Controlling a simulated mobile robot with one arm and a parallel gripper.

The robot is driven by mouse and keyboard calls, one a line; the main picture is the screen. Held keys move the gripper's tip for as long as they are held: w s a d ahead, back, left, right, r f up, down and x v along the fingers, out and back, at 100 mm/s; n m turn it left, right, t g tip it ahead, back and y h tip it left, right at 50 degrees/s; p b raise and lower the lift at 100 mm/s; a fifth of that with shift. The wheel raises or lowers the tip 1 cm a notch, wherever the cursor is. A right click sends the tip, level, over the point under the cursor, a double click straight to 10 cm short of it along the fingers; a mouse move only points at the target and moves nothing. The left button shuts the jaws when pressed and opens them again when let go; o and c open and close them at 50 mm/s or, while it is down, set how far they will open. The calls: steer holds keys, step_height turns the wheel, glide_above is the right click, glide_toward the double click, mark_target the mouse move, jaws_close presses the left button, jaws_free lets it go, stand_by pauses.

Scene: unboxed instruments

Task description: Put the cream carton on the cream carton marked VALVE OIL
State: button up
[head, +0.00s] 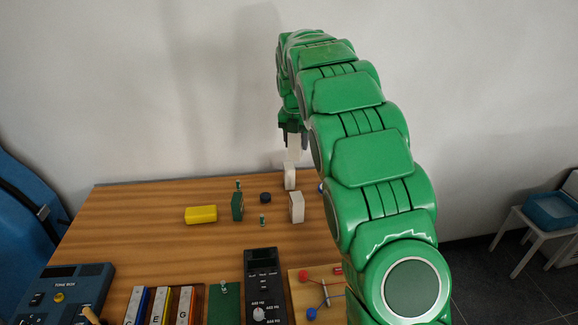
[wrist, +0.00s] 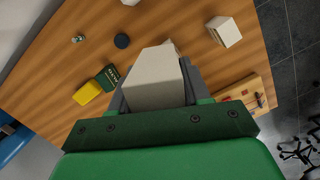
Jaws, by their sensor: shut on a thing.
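My gripper (head: 292,136) is shut on a cream carton (wrist: 155,82), which fills the space between the fingers in the wrist view. In the head view this carton (head: 293,149) hangs below the gripper, near the table's back edge. Another cream carton (head: 290,177) shows directly below it; I cannot tell whether they touch. I cannot read VALVE OIL on any carton. A pale piece behind the held carton is mostly hidden.
A green box (head: 237,207), a yellow box (head: 201,214) and a dark disc (head: 265,198) stand left of the cartons. Instruments, including a blue tone box (head: 75,285) and a black device (head: 263,280), line the front. The wooden table (head: 130,215) is clear at back left.

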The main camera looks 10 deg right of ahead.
steer(key=shift+w+a+f, duration=0.1)
steer(key=shift+w+f, duration=1.45)
steer(key=shift+w, duration=0.7)
steer(key=shift+w+d+f, duration=0.1)
steer(key=shift+w+f, duration=1.4)
steer(key=shift+w, duration=0.75)
steer(key=shift+w+a+f, duration=0.1)
steer(key=shift+w+f, duration=1.45)
steer(key=shift+w, duration=0.7)
steer(key=shift+w+f, duration=0.1)
steer(key=shift+f, duration=0.1)
steer(key=shift+w+f, duration=0.2)
steer(key=shift+f, duration=0.05)
steer(key=shift+f, duration=0.15)
steer(key=shift+f, duration=1.35)
steer(key=shift+f, duration=0.15)
steer(key=o, duration=1.1)
